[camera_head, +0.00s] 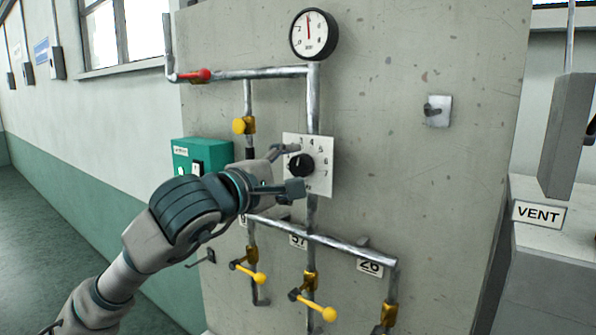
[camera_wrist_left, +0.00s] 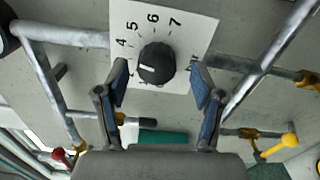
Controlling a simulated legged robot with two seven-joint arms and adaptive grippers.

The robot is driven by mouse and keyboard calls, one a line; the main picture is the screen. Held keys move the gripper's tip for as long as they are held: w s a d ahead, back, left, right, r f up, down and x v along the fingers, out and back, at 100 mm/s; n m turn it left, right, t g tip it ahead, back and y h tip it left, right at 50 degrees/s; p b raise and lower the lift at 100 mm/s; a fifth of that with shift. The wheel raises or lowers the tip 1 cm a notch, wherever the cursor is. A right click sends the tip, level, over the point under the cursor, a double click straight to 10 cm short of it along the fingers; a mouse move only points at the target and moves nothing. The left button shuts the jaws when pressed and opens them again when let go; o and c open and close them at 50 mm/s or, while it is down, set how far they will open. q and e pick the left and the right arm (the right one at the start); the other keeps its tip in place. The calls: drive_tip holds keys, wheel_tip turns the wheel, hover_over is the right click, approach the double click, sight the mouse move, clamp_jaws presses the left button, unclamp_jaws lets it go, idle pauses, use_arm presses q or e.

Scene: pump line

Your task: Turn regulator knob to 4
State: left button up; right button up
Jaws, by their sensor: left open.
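The regulator knob (camera_head: 301,165) is a round black knob on a white dial plate (camera_head: 322,150) with printed numbers, fixed to the concrete panel. In the left wrist view the knob (camera_wrist_left: 157,62) carries a white mark on its left side; the numbers 4, 5, 6 and 7 show on the plate (camera_wrist_left: 190,25). The mark points to the left, below the 4, but its exact reading is unclear. My left gripper (camera_head: 292,169) is open in front of the plate. In the wrist view its fingers (camera_wrist_left: 160,80) stand on either side of the knob, with visible gaps.
A pressure gauge (camera_head: 313,34) sits above the knob. A red-handled valve (camera_head: 196,75), a yellow-handled valve (camera_head: 242,125) and a green box (camera_head: 188,158) are to the left. Pipes and yellow-handled valves (camera_head: 318,305) run below. A switch plate (camera_head: 437,111) is on the right.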

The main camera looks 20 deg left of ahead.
use_arm(q)
drive_tip(key=v, duration=1)
drive_tip(key=shift+a, duration=0.1)
drive_tip(key=shift+f, duration=0.1)
